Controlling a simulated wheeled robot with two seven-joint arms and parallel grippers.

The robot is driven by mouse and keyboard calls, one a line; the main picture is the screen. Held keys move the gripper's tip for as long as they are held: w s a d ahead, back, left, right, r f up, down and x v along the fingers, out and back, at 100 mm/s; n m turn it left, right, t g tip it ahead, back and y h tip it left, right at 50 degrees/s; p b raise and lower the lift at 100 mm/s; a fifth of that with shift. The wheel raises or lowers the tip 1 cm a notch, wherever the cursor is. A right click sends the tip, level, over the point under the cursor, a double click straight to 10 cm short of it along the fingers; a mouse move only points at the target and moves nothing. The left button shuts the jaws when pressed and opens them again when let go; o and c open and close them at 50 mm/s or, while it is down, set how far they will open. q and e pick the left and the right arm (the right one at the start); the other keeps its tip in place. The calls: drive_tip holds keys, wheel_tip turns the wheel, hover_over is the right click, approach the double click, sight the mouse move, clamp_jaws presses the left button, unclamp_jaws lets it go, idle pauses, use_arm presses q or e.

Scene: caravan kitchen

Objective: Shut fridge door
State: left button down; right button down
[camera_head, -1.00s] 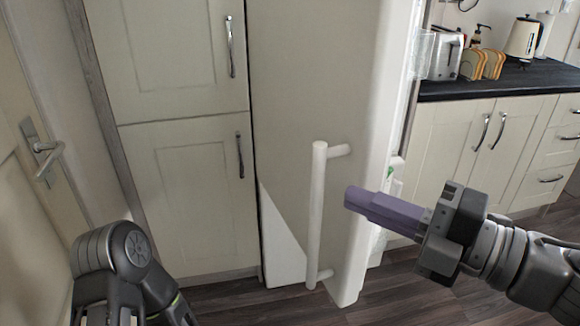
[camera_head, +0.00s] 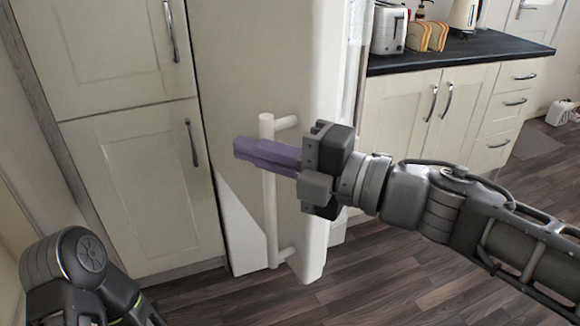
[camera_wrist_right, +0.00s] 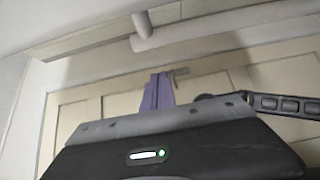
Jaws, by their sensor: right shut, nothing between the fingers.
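The fridge door (camera_head: 240,75) is a pale panel standing ajar in the head view, with its edge facing right and a gap behind that edge. Its white vertical bar handle (camera_head: 269,225) is on the front. My right gripper (camera_head: 236,148) has purple fingers, is shut and empty, and lies across the front of the handle. I cannot tell whether it touches the handle or the door. In the right wrist view, the purple fingers (camera_wrist_right: 158,92) point away, with a white bar (camera_wrist_right: 205,30) above them. My left arm shows at the lower left, but its gripper is out of view.
Cream cupboards (camera_head: 135,185) with metal handles stand left of the fridge. A dark worktop (camera_head: 450,50) with a toaster (camera_head: 388,30) and toast rack (camera_head: 427,36) is at right. The wooden floor (camera_head: 400,290) is open at lower right.

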drive_tip(key=w+d, duration=0.2)
drive_tip(key=w, duration=0.1)
drive_tip(key=shift+d, duration=0.15)
drive_tip(key=shift+d, duration=0.15)
idle(0.3)
